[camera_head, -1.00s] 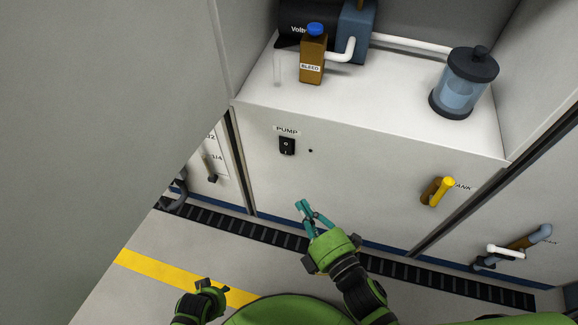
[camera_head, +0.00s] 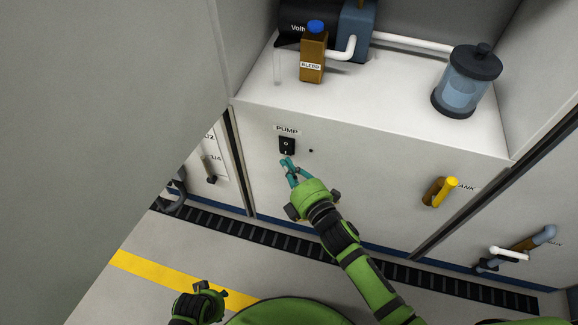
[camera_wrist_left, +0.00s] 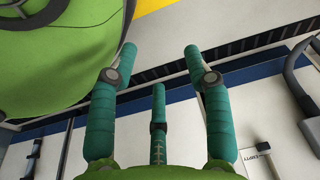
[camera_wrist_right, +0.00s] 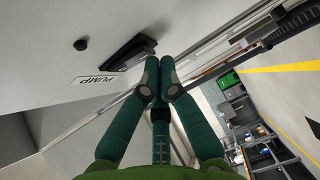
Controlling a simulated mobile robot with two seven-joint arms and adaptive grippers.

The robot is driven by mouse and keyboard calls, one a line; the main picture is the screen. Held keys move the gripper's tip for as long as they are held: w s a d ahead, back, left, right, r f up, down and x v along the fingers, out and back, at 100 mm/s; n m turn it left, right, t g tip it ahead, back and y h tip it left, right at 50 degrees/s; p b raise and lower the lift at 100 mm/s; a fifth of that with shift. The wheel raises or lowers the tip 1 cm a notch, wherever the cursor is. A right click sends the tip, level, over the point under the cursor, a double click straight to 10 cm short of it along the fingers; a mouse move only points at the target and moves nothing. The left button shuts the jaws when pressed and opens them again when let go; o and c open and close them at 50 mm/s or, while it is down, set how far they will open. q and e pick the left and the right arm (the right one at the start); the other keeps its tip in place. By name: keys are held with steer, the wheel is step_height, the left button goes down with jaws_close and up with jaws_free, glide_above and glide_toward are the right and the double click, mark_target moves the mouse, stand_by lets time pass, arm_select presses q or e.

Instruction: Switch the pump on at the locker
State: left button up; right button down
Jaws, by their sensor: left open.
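The pump switch (camera_head: 287,145) is a black rocker with a white O mark, under the PUMP label (camera_head: 287,130) on the white locker front (camera_head: 360,175). My right gripper (camera_head: 287,162) is just below the switch, its teal fingertips pointing up at its lower edge. In the right wrist view the fingers (camera_wrist_right: 162,65) are together and empty, close beside the switch (camera_wrist_right: 128,58); I cannot tell whether they touch it. Which way the rocker is tilted is unclear. My left gripper (camera_wrist_left: 158,65) is open and empty, low at the left in the head view.
A small dark dot (camera_head: 311,151) sits right of the switch. A yellow handle (camera_head: 440,190) is farther right on the front. A BLEED bottle (camera_head: 312,60) and a clear canister (camera_head: 466,85) stand on top. The floor has a yellow stripe (camera_head: 140,265).

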arm_select(q)
steer(key=shift+f, duration=0.1)
steer(key=r, duration=0.1)
steer(key=w+r+b, duration=0.1)
steer(key=r, duration=0.1)
steer(key=w+r+b, duration=0.1)
steer(key=r, duration=0.1)
steer(key=shift+w+d, duration=0.2)
steer(key=shift+w, duration=0.05)
arm_select(e)
steer(key=shift+w+d+f+n+t, duration=0.15)
steer(key=shift+w+n+t, duration=0.15)
steer(key=shift+w+n, duration=0.15)
